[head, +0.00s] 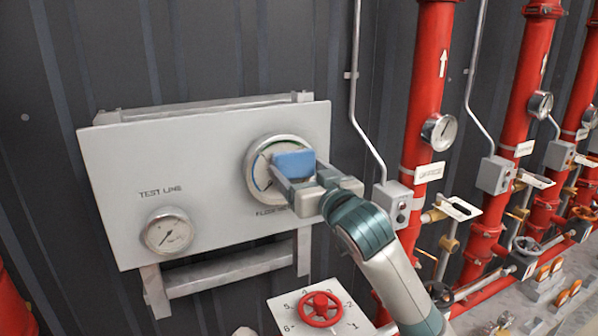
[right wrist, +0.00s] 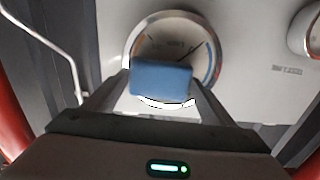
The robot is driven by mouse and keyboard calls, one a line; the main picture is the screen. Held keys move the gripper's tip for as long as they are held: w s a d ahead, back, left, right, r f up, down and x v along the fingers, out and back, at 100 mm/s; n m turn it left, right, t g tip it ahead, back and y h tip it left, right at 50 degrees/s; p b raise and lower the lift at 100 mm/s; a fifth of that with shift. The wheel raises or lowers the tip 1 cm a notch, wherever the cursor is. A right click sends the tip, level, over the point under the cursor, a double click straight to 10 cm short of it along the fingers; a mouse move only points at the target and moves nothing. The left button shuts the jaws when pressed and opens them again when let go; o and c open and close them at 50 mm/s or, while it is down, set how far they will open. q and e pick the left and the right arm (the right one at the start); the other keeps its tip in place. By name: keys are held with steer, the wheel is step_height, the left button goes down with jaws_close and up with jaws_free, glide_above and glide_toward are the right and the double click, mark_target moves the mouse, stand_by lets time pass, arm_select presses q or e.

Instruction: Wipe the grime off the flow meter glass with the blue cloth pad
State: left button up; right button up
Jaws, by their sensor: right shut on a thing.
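The flow meter (head: 252,184) is a round dial with a metal rim on the right side of a pale panel. My right gripper (head: 292,176) is shut on the blue cloth pad (head: 294,163) and holds it in front of the dial, over its right part. In the right wrist view the pad (right wrist: 161,80) sits between the fingers and hides the lower middle of the meter's face (right wrist: 172,38). Dark smudging shows on the visible glass, but its extent is unclear. I cannot tell whether the pad touches the glass. My left gripper is not in view.
The panel (head: 140,160) also carries a smaller test line gauge (head: 168,232) at lower left. A red handwheel (head: 320,309) on a numbered plate is below. Red pipes (head: 432,90), a grey box (head: 392,204) and valves stand to the right.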

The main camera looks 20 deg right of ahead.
steer(key=shift+d, duration=0.15)
steer(key=shift+w+d, duration=0.1)
steer(key=shift+d, duration=1.65)
steer(key=shift+s+p, duration=0.2)
steer(key=shift+p, duration=0.2)
steer(key=shift+s+p, duration=0.3)
steer(key=shift+s, duration=0.25)
glide_toward(312, 165)
steer(key=shift+w, duration=1.25)
steer(key=shift+f, duration=0.15)
